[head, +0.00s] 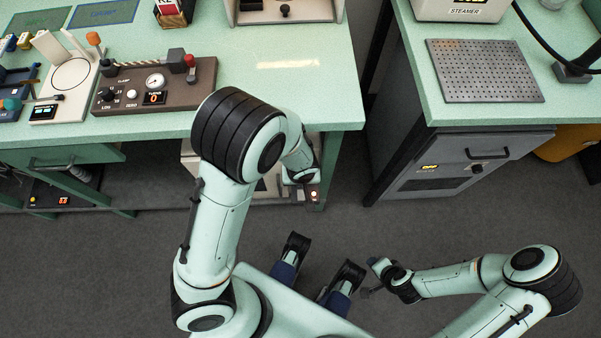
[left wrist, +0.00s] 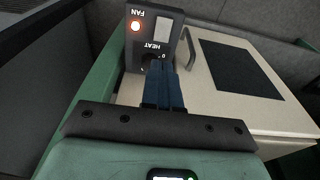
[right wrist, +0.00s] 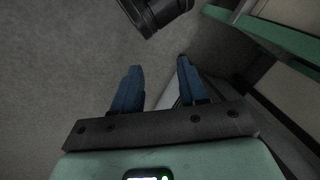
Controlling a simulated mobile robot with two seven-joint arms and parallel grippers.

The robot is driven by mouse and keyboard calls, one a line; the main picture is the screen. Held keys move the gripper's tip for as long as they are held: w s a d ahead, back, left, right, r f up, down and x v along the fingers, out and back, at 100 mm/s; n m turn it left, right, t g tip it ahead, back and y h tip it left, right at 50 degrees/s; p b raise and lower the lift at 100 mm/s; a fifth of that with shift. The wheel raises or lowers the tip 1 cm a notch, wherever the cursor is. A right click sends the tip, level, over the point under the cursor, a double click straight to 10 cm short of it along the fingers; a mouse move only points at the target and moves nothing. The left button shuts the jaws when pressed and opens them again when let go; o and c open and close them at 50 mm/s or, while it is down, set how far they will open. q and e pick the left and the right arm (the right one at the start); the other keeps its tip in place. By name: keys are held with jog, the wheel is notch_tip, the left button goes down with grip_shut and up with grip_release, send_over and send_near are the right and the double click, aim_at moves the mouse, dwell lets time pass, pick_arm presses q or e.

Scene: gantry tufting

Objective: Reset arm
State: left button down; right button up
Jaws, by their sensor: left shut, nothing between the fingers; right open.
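In the left wrist view my left gripper (left wrist: 157,66) is shut and empty. Its blue fingertips are right at the dark knob (left wrist: 152,57) marked HEAT, in front of it or touching; I cannot tell which. The knob is on a dark panel (left wrist: 134,45) with a lit red FAN light, on a cream cabinet (left wrist: 212,88). In the head view my left arm reaches over to the bench's front corner, and its fingers are hidden there. My right gripper (right wrist: 155,78) is open and empty, low over the grey floor. It also shows in the head view (head: 374,277).
The green bench (head: 330,95) is at the left, with a brown control box (head: 180,90) on it. A second bench (head: 500,112) at the right carries a perforated plate (head: 484,70) and a steamer (head: 462,8). A grey cabinet (head: 455,170) stands below it. Floor between is clear.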

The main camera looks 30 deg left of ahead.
dwell(0.5)
pick_arm(q)
jog(key=s+d+f+m+g+h+p, duration=0.1)
jog(key=s+d+h+p, duration=0.1)
jog(key=s+p, duration=0.4)
jog(key=s+d+f+m+g+h+p, duration=0.1)
jog(key=s+d+h+p, duration=0.1)
jog(key=s+p, duration=0.5)
jog(key=s, duration=0.2)
jog(key=shift+s+f+g+h, duration=0.2)
jog(key=shift+s+g+h, duration=0.1)
pick_arm(e)
jog(key=s+a+r+g, duration=0.1)
jog(key=s+r, duration=0.2)
jog(key=r, duration=0.3)
jog(key=s+a+r+g+y, duration=0.1)
jog(key=s+a+r+g, duration=0.1)
jog(key=r, duration=0.4)
jog(key=shift+s+r+n, duration=0.3)
jog(key=shift+s+r, duration=0.1)
jog(key=shift+s, duration=0.3)
pick_arm(q)
jog(key=shift+s+d, duration=0.1)
pick_arm(e)
jog(key=shift+s, duration=0.1)
